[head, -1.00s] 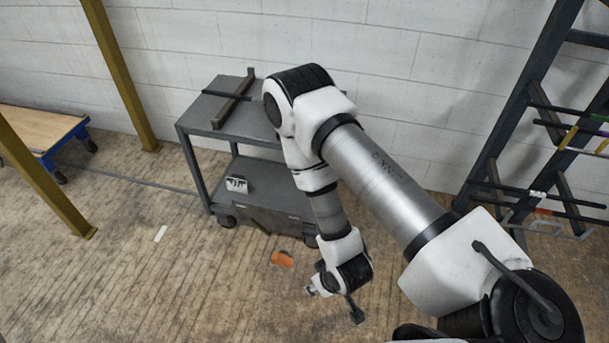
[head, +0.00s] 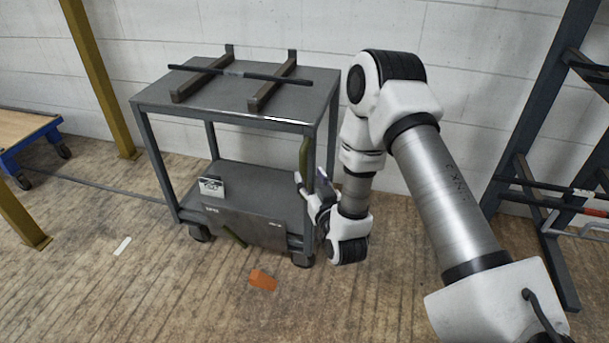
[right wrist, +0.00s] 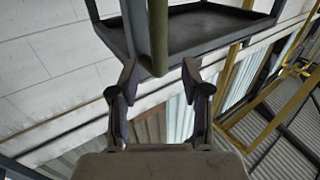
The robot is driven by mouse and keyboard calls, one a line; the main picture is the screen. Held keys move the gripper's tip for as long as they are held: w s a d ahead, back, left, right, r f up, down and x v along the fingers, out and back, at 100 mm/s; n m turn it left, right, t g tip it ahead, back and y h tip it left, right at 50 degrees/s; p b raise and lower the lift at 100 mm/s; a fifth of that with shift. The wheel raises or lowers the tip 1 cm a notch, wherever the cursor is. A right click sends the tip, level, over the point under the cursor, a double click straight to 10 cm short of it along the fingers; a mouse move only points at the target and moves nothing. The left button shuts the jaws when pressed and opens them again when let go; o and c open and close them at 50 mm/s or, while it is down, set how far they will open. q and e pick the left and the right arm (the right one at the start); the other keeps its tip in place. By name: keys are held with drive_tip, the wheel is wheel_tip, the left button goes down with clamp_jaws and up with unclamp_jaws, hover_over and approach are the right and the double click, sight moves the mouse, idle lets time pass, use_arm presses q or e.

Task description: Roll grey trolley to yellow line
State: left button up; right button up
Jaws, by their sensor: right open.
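The grey trolley (head: 230,110) stands upright on four-cornered legs with wheels against the white wall, left of my right arm. An olive-green upright handle (head: 304,158) is on its right front post. My right gripper (head: 309,184) is open beside the lower part of this handle. In the right wrist view the open fingers (right wrist: 158,78) spread to either side of the handle's lower end (right wrist: 157,40), which appears just beyond the fingertips; contact cannot be told. I cannot make out a yellow line on the floor. My left gripper is not in view.
A dark bar (head: 253,76) lies across two supports on the trolley's top. A small white box (head: 211,187) sits on its lower shelf. Yellow posts (head: 97,75) and a blue-edged cart (head: 28,135) are at left, a dark rack (head: 540,110) at right. An orange scrap (head: 262,280) lies in front.

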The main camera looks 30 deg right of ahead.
sight(304, 165)
drive_tip(key=b+x, duration=0.1)
drive_tip(key=x, duration=0.5)
drive_tip(key=shift+w, duration=0.25)
clamp_jaws()
